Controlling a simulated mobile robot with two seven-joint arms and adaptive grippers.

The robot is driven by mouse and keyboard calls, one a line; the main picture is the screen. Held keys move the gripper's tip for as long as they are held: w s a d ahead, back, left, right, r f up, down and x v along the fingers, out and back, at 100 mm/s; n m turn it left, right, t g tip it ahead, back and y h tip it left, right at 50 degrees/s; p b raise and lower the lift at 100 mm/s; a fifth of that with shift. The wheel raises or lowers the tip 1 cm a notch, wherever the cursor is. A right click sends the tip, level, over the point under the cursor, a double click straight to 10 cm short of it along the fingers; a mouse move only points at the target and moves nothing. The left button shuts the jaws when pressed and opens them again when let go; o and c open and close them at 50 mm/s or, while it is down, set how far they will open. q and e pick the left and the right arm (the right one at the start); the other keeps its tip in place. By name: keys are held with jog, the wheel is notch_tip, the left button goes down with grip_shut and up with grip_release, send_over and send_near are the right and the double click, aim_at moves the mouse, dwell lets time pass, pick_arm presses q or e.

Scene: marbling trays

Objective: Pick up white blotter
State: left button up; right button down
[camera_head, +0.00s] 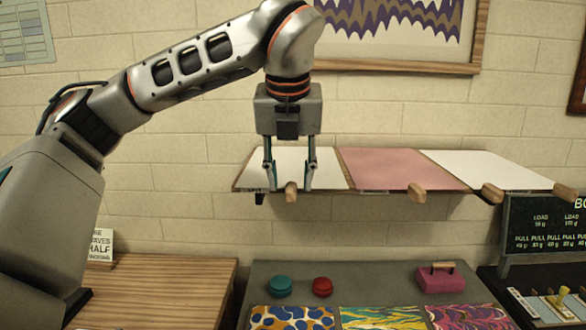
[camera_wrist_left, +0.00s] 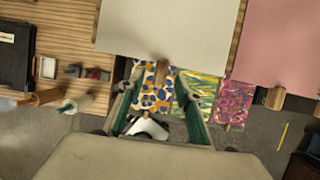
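A white blotter sheet (camera_head: 325,175) lies at the left end of the wall shelf, with a rounded wooden knob (camera_head: 291,192) at its front edge. Another white sheet (camera_head: 490,170) lies at the right end, past a pink one. My left gripper (camera_head: 290,186) points down at the left white sheet, open, its fingers on either side of the knob in the head view. In the left wrist view, the left white sheet (camera_wrist_left: 170,30) is ahead, and its knob (camera_wrist_left: 163,72) shows between the open fingertips, with no visible contact. My right gripper is out of view.
The pink sheet (camera_head: 395,168) adjoins both white ones, also with a wooden knob. Below stands a grey table (camera_head: 375,277) with marbled sheets, teal and red round items and a pink block. A wooden table (camera_head: 170,285) is at left, a dark sign (camera_head: 540,228) at right.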

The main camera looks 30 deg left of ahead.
pick_arm(q)
jog(key=shift+x, duration=0.9)
jog(key=shift+r, duration=0.1)
grip_shut()
jog(key=shift+r, duration=0.1)
